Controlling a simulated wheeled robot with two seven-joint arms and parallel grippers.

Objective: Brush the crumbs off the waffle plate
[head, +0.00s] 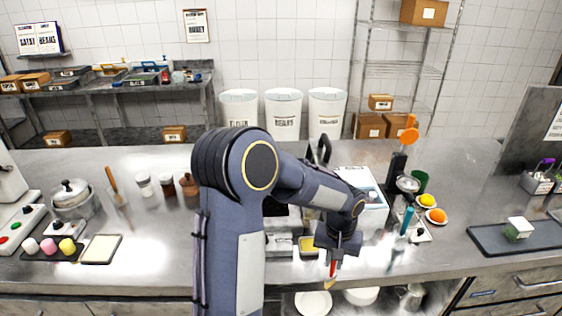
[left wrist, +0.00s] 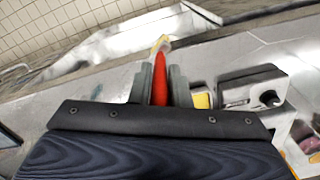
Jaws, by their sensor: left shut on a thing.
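My left gripper (head: 334,258) hangs over the front part of the steel counter, shut on a brush with a red handle (head: 333,269). The brush's pale bristles (head: 328,284) point down near the counter's front edge. In the left wrist view the red handle (left wrist: 160,80) sits between the two grey fingers, with the yellowish bristle end (left wrist: 160,43) beyond them. I cannot clearly make out a waffle plate or crumbs; my left arm covers the middle of the counter. My right gripper is not in view.
An orange (head: 436,216) and a dark tray (head: 515,238) are to the right. A pot (head: 73,197) and jars stand left.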

